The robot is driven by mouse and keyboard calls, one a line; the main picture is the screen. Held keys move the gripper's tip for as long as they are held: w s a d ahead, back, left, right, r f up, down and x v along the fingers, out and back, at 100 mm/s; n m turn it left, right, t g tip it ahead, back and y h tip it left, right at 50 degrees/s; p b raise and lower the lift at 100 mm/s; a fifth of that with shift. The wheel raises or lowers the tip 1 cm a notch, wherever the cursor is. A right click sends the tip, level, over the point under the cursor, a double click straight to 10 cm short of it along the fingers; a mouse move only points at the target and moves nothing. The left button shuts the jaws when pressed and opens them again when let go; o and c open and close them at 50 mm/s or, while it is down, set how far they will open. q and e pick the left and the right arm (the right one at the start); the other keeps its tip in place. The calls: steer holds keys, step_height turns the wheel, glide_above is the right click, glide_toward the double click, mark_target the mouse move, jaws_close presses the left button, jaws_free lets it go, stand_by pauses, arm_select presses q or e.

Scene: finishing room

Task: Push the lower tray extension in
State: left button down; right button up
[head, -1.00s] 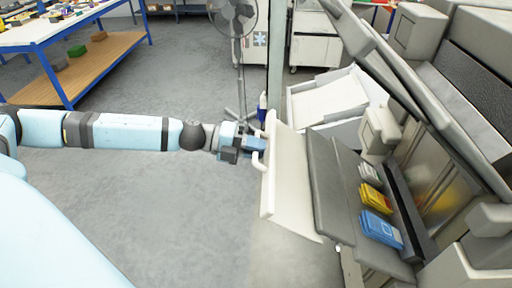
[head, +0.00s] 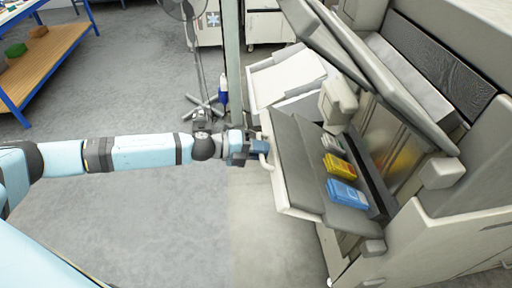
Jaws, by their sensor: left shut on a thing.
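The lower tray extension shows as a narrow off-white front edge (head: 284,207) at the left side of a large grey-beige machine (head: 475,165). Most of it is hidden under a dark grey tray panel (head: 296,165). A pale curved handle (head: 265,162) stands out from its front. My left gripper (head: 260,147) is shut on this handle, with its arm stretched in from the left. The fingertips are partly hidden at the handle. My right gripper is not in view.
Grey, yellow and blue cartridges (head: 347,193) sit in the open machine under a raised cover (head: 385,70). A white open tray (head: 285,84) lies behind, beside a pole (head: 233,60) and a fan stand (head: 200,100). The floor at left is clear up to a blue-framed bench (head: 45,62).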

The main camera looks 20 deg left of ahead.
arm_select(q)
steer(key=shift+f, duration=0.15)
steer(key=c, duration=1.4)
jaws_free()
steer(key=shift+d, duration=0.1)
steer(key=shift+s+a, duration=0.1)
steer(key=shift+a, duration=0.25)
steer(key=b+v, duration=0.4)
steer(key=v, duration=0.9)
steer(key=shift+s, duration=0.1)
